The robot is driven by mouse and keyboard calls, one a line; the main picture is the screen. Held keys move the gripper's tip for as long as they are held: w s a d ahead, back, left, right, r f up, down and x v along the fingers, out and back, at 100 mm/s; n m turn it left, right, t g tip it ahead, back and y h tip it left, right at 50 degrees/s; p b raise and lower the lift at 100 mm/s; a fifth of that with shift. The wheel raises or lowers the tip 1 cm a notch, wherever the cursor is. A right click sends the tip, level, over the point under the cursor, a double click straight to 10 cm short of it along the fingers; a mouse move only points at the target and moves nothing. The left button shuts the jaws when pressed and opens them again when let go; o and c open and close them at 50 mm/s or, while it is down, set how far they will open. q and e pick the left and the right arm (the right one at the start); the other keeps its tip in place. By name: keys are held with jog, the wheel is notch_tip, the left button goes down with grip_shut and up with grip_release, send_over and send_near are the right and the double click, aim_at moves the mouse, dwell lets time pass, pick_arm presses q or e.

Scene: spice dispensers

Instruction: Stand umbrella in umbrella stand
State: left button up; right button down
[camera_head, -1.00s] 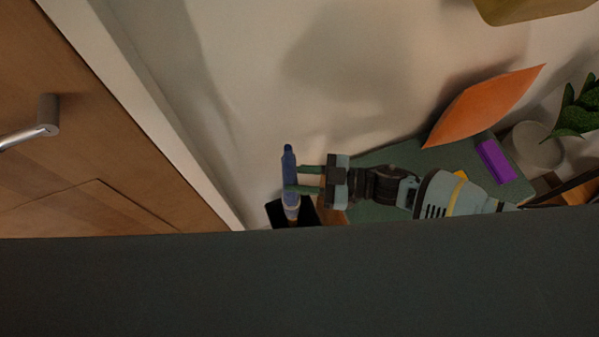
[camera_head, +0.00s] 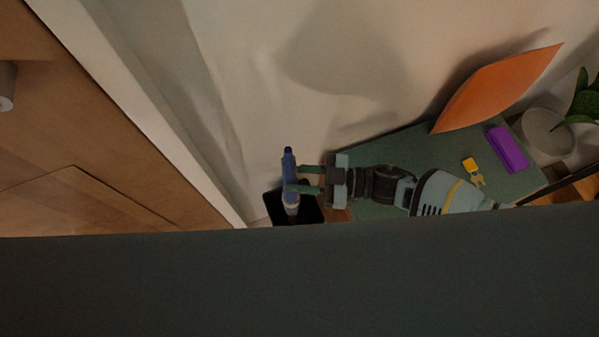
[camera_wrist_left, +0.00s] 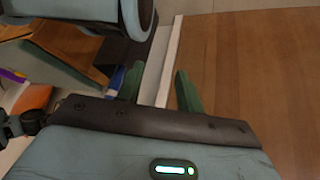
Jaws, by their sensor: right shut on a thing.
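The blue umbrella (camera_head: 288,165) is roughly upright in the head view, its paler lower part (camera_head: 291,207) in front of or over the black umbrella stand (camera_head: 312,211). I cannot tell whether its lower end is inside the stand. My right gripper (camera_head: 300,180) is shut on the umbrella, reaching in from the right. My left gripper (camera_wrist_left: 160,88) shows in the left wrist view with its green fingers apart and nothing seen between them. A small blue patch (camera_wrist_left: 117,78) beside its left finger may be the umbrella.
A green-topped bench (camera_head: 400,155) to the right bears an orange cushion (camera_head: 498,88), a purple block (camera_head: 507,149) and yellow keys (camera_head: 472,168). A potted plant (camera_head: 548,133) stands beyond. A wooden door (camera_head: 80,150) is at left. A dark surface (camera_head: 300,280) hides the lower view.

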jog(key=shift+f+b, duration=0.4)
jog(key=shift+f, duration=0.25)
jog(key=shift+f+b, duration=0.75)
jog(key=shift+f, duration=0.2)
jog(key=c, duration=1)
grip_release()
jog(key=shift+f, duration=0.1)
jog(key=s+d, duration=0.1)
jog(key=d, duration=0.6)
jog(key=shift+d+r, duration=0.3)
jog(key=shift+d, duration=0.05)
